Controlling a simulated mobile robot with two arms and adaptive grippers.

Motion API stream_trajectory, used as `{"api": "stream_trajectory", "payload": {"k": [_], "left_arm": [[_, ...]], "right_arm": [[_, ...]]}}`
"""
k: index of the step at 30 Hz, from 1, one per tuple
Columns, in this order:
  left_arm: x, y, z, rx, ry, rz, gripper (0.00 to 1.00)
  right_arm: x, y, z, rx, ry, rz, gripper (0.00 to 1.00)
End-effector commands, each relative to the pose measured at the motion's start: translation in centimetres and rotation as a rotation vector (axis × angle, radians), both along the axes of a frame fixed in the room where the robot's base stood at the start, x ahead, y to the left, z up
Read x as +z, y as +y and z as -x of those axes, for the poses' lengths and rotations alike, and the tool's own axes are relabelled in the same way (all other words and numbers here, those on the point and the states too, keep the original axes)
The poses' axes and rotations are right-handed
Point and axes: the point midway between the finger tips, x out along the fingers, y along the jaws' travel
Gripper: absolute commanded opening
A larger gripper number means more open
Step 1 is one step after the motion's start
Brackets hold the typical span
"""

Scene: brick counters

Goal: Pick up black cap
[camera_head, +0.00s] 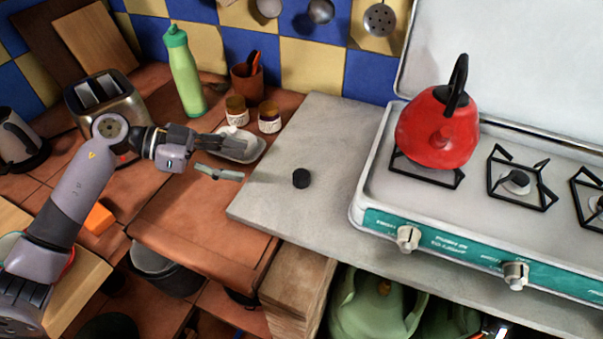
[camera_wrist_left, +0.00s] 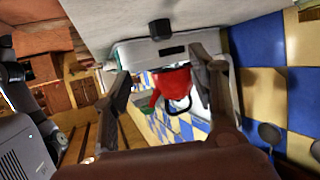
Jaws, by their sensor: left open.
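The black cap (camera_head: 301,178) is a small dark cylinder on the bare grey counter slab (camera_head: 290,140), left of the stove. It also shows at the top middle of the left wrist view (camera_wrist_left: 159,29), beyond the fingertips. My left gripper (camera_head: 232,158) reaches in from the left, its fingers apart and pointing right at the cap. It is open and empty, a short gap left of the cap. In the left wrist view its two fingers (camera_wrist_left: 160,66) stand wide apart. My right gripper is not in view.
The white stove (camera_head: 375,200) with a red kettle (camera_head: 436,135) stands right of the cap. A white dish (camera_head: 240,148) lies behind my left gripper. Two jars (camera_head: 269,117), a brown cup (camera_head: 247,84) and a green bottle (camera_head: 184,75) stand farther back. The slab around the cap is clear.

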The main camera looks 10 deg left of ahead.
Motion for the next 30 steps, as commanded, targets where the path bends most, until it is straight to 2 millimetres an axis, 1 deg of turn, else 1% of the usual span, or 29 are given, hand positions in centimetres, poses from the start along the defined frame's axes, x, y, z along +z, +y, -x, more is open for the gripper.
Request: {"api": "stream_trajectory", "payload": {"k": [1,9,12,19,24,27,30], "left_arm": [[-0.2,-1.3,-0.3,-0.004,0.0,0.006,0.54],[-2.4,-6.3,-1.8,-0.002,-0.001,0.007,0.54],[-3.0,-7.4,-2.1,-0.001,-0.002,0.005,0.54],[-3.6,-8.8,-2.6,-0.001,-0.002,0.005,0.54],[-4.3,-11.2,-3.5,-0.003,-0.001,0.008,0.54],[-4.9,-12.2,-3.8,-0.002,-0.002,0.006,0.54],[-5.2,-12.7,-4.0,-0.001,-0.004,0.003,0.54]], "right_arm": [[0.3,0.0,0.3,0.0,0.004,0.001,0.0],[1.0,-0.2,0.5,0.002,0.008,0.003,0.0],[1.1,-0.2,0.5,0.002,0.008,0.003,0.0],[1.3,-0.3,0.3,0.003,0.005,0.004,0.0],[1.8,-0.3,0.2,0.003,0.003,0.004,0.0],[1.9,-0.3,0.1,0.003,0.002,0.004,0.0],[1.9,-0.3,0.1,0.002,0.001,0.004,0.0]]}}
